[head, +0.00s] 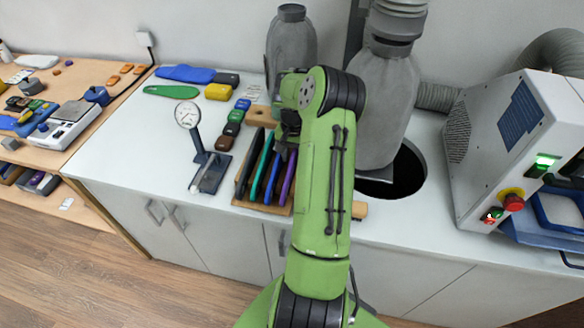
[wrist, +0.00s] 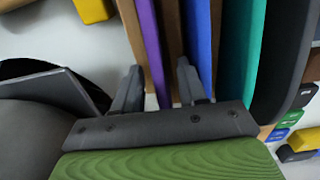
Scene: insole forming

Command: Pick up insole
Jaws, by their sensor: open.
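A wooden rack (head: 262,208) on the white counter holds upright insoles side by side: a black one, a teal one (head: 262,163), a blue one (head: 272,178) and a purple one (head: 289,180). My gripper (head: 287,143) is over the rack's back end, partly hidden by my green arm. In the wrist view my open gripper (wrist: 160,78) has its fingers apart. The purple insole (wrist: 150,45) and a brown divider (wrist: 171,40) run into the gap between them. The blue insole (wrist: 197,40) is by the right finger. The picture does not show whether the fingers touch anything.
A dial gauge (head: 188,115) on a stand is left of the rack. Right of the rack a grey tank (head: 378,110) stands by a dark round opening (head: 405,175). A white machine (head: 500,130) is farther right. The counter's front left is clear.

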